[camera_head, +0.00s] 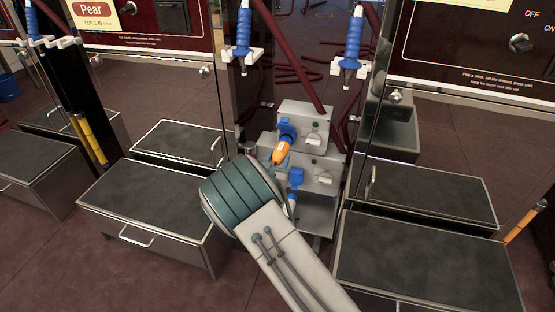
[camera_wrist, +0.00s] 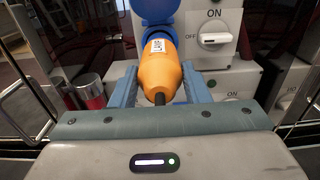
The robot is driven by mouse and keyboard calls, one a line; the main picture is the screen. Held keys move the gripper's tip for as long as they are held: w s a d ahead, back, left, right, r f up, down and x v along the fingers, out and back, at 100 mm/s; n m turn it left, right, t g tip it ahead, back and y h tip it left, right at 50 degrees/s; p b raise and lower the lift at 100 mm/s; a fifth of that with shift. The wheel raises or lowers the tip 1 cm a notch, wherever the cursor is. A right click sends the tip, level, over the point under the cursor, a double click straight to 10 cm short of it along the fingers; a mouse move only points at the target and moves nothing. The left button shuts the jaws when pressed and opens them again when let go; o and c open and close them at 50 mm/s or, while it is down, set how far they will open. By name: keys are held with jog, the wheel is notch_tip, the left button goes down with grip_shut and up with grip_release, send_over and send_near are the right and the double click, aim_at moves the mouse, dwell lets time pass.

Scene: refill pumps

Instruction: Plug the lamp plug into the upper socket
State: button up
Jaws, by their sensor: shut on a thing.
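The orange lamp plug (camera_head: 281,152) has a white label and a dark cable end; in the wrist view it (camera_wrist: 160,75) points away from me. My gripper (camera_wrist: 161,88) is shut on it, with a blue finger on each side. The upper socket (camera_head: 287,130) is blue, on the upper grey box, and its lid is raised in the wrist view (camera_wrist: 156,10). The plug's front end lines up with the socket's blue collar and overlaps it in view. How deep it sits I cannot tell. The plug covers the socket's opening.
An ON/OFF knob (camera_wrist: 214,39) is right of the upper socket. A lower blue socket (camera_head: 296,177) sits on the box below, with its own knob (camera_head: 325,178). Blue nozzles (camera_head: 243,35) hang above on both sides. Dark-topped metal steps (camera_head: 155,200) flank the boxes.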

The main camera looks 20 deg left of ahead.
jog(key=shift+w, duration=1.65)
jog(key=o, duration=1.4)
jog(key=shift+c, duration=0.2)
